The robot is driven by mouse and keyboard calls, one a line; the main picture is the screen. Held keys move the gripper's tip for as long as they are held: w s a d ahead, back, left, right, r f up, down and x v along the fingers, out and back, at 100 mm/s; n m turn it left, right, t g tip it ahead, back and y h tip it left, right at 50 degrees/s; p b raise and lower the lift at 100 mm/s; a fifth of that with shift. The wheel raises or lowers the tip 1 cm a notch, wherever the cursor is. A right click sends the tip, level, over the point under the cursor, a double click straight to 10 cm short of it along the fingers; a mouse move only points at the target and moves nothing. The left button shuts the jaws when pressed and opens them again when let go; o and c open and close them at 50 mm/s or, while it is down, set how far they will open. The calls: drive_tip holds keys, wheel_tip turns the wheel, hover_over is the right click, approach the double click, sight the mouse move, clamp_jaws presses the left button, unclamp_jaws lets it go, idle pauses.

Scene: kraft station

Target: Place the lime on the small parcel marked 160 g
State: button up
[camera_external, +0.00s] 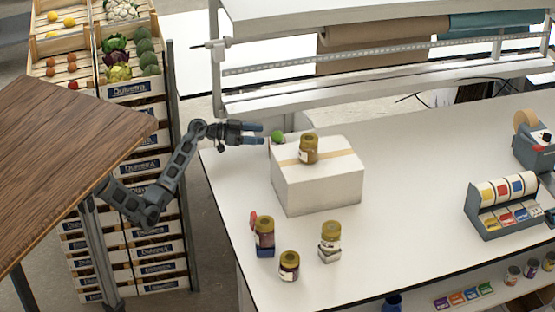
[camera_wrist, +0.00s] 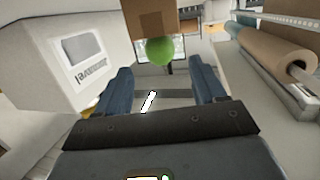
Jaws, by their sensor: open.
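The lime (camera_external: 277,137) is a small green ball at the back left corner of the large white box, partly hidden by it. In the wrist view the lime (camera_wrist: 160,51) shows centred just ahead of the fingertips, in front of a brown carton (camera_wrist: 170,18). My gripper (camera_external: 257,133) is level, open and empty, pointing right toward the lime. In the wrist view its blue fingers (camera_wrist: 160,75) stand wide apart. What bears the lime is not clear. No 160 g marking is legible; small white parcels (camera_external: 328,257) lie under a jar at the front.
The large white box (camera_external: 320,190) carries a jar (camera_external: 308,149) on top, right of my gripper. Jars (camera_external: 265,232) (camera_external: 289,265) stand at the table's front left. A label dispenser (camera_external: 505,205) is at right. The middle right of the table (camera_external: 415,200) is clear.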

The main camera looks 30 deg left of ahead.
drive_tip(key=v, duration=0.6)
drive_tip(key=shift+r, duration=0.2)
